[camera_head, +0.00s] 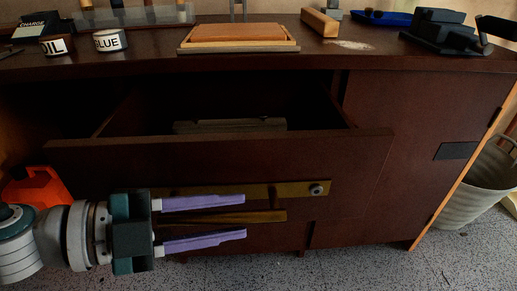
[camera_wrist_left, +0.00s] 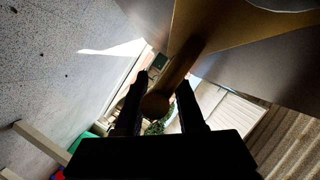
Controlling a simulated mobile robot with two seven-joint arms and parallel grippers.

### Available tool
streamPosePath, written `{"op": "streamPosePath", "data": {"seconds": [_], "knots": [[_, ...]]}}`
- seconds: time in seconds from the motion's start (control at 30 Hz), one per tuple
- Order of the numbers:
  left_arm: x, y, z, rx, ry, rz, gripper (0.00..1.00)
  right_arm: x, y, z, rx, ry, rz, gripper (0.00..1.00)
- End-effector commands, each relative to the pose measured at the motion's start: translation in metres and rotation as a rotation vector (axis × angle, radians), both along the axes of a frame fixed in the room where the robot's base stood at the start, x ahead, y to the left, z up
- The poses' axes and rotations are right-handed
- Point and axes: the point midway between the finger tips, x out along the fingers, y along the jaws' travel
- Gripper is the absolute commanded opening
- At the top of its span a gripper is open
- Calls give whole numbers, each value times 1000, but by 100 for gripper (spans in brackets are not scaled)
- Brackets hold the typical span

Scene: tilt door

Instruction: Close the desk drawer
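The dark brown desk drawer (camera_head: 350,158) is pulled out from the desk (camera_head: 380,100), and its inside shows behind the front panel with a grey-brown block (camera_head: 230,126) in it. A brass handle bar (camera_head: 265,216) runs along the drawer front. My left gripper (camera_head: 245,217) is open, with its two purple fingers apart, one above and one below the bar. In the left wrist view the round end of the handle bar (camera_wrist_left: 155,104) lies between the two dark fingers, with gaps visible; contact cannot be told. My right gripper is not in view.
The desktop holds labelled tins (camera_head: 110,40), a wooden block on a tray (camera_head: 240,34) and a dark vise-like tool (camera_head: 445,28). An orange object (camera_head: 38,188) is at the left behind my arm. A pale basket (camera_head: 480,185) stands right of the desk. Speckled floor is clear in front.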

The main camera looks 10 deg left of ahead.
Motion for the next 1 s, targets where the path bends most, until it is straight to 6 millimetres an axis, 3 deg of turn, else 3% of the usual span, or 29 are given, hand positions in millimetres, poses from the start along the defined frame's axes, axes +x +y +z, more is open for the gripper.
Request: {"op": "streamPosePath", "data": {"seconds": [0.03,0.33,1.0], "knots": [[0,0,0,0,0,0,32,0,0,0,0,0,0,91],[0,0,0,0,0,0,0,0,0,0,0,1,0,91],[0,0,0,0,0,0,0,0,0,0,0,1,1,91]]}}
